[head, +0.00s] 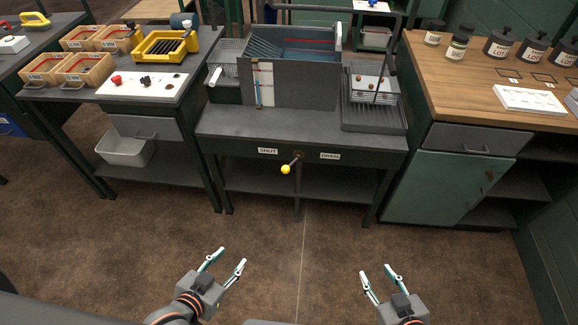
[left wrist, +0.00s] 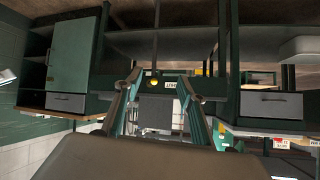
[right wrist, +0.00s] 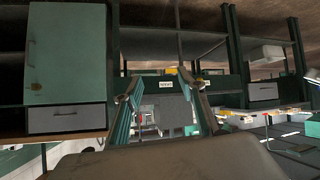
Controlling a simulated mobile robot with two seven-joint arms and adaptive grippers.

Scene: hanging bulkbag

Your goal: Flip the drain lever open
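The drain lever (head: 292,163) is a short metal bar with a yellow ball knob (head: 285,169), mounted on the front of the dark sink bench. The knob points down and left, toward the side of the white SHUT label (head: 268,151). A second white label (head: 330,156), hard to read, is right of the pivot. The yellow knob also shows between the fingers in the left wrist view (left wrist: 154,83). My left gripper (head: 232,257) is open and empty, in front of the bench and below left of the lever. My right gripper (head: 376,270) is open and empty, below right of it.
The sink bench (head: 300,128) has a lower shelf and a vertical post below the lever. A left bench (head: 90,95) holds wooden bins and a yellow tray. A wooden counter (head: 480,85) with dark jars stands at right. The floor before the bench is clear.

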